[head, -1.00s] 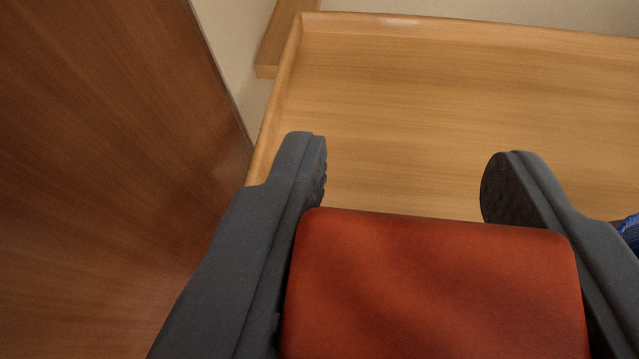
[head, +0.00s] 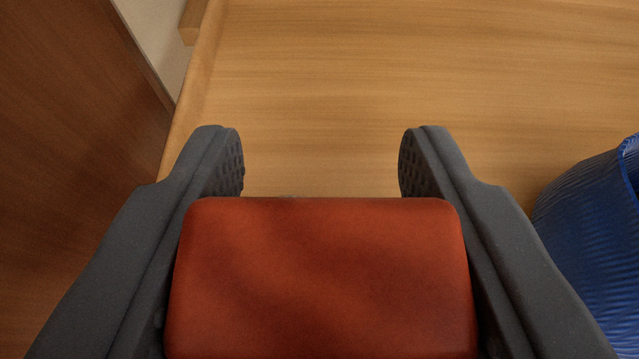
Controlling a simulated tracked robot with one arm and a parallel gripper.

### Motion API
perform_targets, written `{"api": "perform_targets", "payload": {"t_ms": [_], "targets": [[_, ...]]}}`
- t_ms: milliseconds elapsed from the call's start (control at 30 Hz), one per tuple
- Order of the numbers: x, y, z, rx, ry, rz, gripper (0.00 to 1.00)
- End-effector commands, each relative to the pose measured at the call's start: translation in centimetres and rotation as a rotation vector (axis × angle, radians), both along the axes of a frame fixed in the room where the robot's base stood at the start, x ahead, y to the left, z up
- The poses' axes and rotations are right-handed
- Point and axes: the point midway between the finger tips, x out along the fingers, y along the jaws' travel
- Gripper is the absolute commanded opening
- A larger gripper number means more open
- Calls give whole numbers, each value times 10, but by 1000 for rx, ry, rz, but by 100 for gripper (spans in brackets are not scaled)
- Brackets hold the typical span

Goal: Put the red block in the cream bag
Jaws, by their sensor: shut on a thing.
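The red block (head: 320,280) fills the lower middle of the head view, between the two dark grey fingers of my gripper (head: 321,165). My gripper is shut on the block, with a finger along its left and right sides. The fingertips reach a little past the block's far edge. The block's near end is cut off by the bottom of the picture. The cream bag is not in view.
A light wooden surface (head: 400,70) with a raised left edge lies beyond and beneath my gripper. A ribbed blue container (head: 595,225) stands at the right, partly cut off. A dark brown wooden panel (head: 70,150) is at the left. The middle of the surface is clear.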

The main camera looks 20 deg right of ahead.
Motion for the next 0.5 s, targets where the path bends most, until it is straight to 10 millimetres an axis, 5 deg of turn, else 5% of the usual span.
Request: {"api": "perform_targets", "payload": {"t_ms": [200,233,267,500], "targets": [[0,0,-4,0,1,-1,14],[0,0,-4,0,1,-1,49],[0,0,-4,0,1,-1,57],[0,0,-4,0,1,-1,62]]}}
